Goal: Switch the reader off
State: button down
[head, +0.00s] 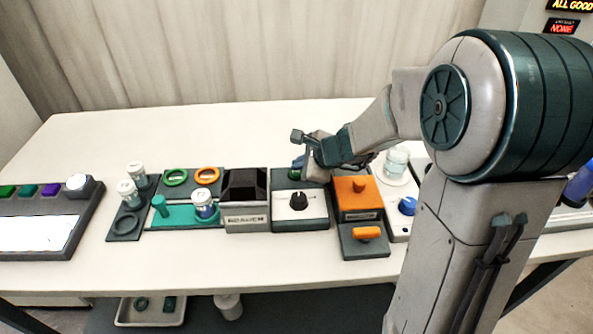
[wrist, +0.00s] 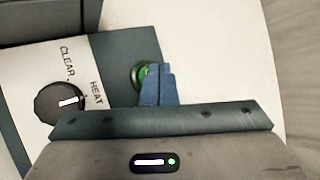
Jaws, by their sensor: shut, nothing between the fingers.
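The reader (head: 246,217) is a grey box with a dark top and a name label on its front, standing mid-table. To its right is a white-and-green panel (head: 316,222) with a black knob (head: 298,201). In the wrist view the knob (wrist: 60,103) has a white mark pointing roughly towards the HEAT label; CLEAR is also printed there. A green round button or lamp (wrist: 140,76) sits at the panel's far end, partly hidden by my fingers. My gripper (wrist: 158,83) is shut and empty, its blue fingertips over or beside the green piece. I cannot tell whether they touch.
An orange-topped box (head: 357,193) with an orange handle in front stands right of the panel. Left are a teal tray (head: 180,216) with jars and rings, and a console (head: 75,240) with coloured buttons. The table's back left is clear.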

aim_at(299, 174)
jog(key=shift+r, duration=0.1)
notch_tip(299, 174, up, 6)
jog(key=p, duration=0.5)
jog(key=shift+s, duration=0.1)
